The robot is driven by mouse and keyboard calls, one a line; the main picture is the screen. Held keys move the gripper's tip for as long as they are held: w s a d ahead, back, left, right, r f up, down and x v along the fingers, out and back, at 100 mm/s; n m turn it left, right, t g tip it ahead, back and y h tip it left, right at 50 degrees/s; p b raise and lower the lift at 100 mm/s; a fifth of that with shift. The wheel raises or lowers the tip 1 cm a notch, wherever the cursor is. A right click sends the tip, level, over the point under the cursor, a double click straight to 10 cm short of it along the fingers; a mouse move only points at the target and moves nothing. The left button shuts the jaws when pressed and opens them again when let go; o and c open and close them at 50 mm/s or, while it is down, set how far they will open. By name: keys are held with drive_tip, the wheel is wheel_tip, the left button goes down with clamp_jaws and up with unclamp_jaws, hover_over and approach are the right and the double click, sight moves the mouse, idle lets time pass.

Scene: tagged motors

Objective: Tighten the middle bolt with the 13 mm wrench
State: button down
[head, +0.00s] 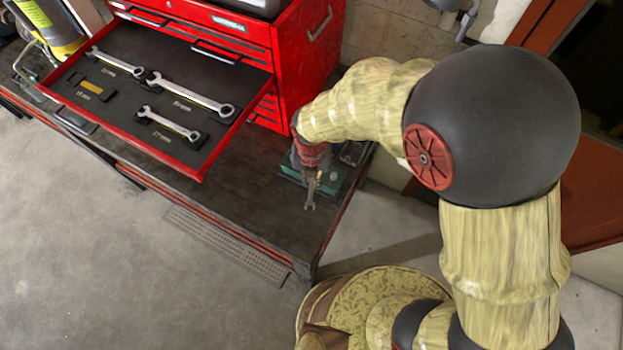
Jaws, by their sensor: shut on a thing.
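My gripper (314,174) is at the right end of the workbench, pointing down and shut on a small wrench (310,195). The wrench's open end points toward the bench's front edge. Beneath and behind the gripper is a green object (333,184), perhaps the motor or its base, mostly hidden by my gripper. I cannot make out the middle bolt or whether the wrench touches anything. In the open drawer, a slot with a yellow patch (92,86) is empty of a wrench; its label seems to read 13 mm.
The red tool chest (290,60) stands behind, its open drawer (195,172) jutting over the bench left of my gripper. Several larger wrenches (170,122) lie in it. The bench top (255,215) in front is clear. A grey object (352,153) lies behind the green one.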

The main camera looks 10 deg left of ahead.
drive_tip(key=shift+f+b, duration=0.45)
drive_tip(key=shift+f, duration=0.25)
idle(0.4)
drive_tip(key=shift+a+m, duration=0.8)
drive_tip(key=shift+m, duration=0.4)
drive_tip(key=shift+w+a+m, duration=0.1)
drive_tip(key=shift+a+m, duration=0.65)
drive_tip(key=shift+m, duration=0.55)
